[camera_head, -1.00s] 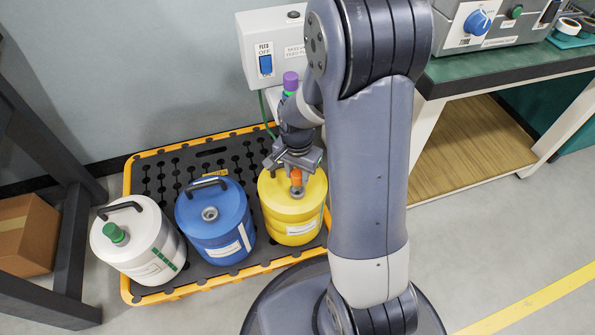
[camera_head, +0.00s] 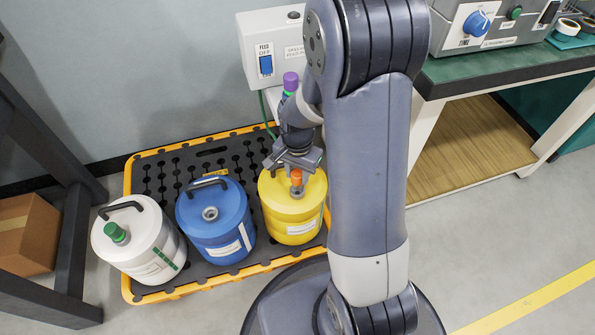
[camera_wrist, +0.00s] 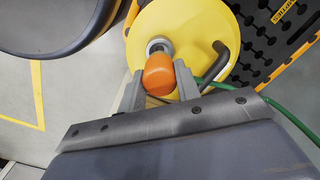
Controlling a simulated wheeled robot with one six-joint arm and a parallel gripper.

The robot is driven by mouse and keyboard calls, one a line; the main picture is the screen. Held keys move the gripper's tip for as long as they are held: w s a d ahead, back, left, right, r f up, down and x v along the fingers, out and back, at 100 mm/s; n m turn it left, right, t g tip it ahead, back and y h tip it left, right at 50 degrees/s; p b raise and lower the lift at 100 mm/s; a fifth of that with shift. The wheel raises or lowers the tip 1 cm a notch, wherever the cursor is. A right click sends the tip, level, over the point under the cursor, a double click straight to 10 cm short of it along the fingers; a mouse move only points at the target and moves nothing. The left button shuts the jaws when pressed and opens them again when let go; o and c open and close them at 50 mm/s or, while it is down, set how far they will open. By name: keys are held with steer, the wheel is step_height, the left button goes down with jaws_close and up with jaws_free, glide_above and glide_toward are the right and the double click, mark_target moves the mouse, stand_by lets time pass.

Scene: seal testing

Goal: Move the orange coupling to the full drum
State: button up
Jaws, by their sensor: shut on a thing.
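The orange coupling (camera_head: 296,177) is at the top of the yellow drum (camera_head: 288,226), by its grey neck fitting. In the wrist view the orange coupling (camera_wrist: 159,76) lies between the two fingers of my gripper (camera_wrist: 160,84), which is shut on it. The grey fitting (camera_wrist: 160,46) shows just beyond it on the yellow drum lid (camera_wrist: 190,22). I cannot tell how far the coupling is seated. In the head view my gripper (camera_head: 295,165) is over the yellow drum. The blue drum (camera_head: 218,235) has a bare fitting; the white drum (camera_head: 145,258) carries a green coupling (camera_head: 115,233).
The drums stand on a black pallet with a yellow rim (camera_head: 190,297). A white box with a blue switch (camera_head: 265,65) and a purple-topped coupling (camera_head: 290,82) are behind. A green workbench (camera_head: 500,72) stands right, a dark frame (camera_head: 75,230) left.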

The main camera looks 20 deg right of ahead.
steer(key=shift+f+b, duration=1)
steer(key=shift+f, duration=0.45)
steer(key=o, duration=1.1)
step_height(320, 180, up, 11)
steer(key=p, duration=0.4)
steer(key=shift+p, duration=0.3)
steer(key=shift+f, duration=0.15)
step_height(320, 180, down, 11)
steer(key=b, duration=0.4)
steer(key=shift+b, duration=0.35)
steer(key=shift+r+p, duration=0.4)
steer(key=shift+r, duration=0.25)
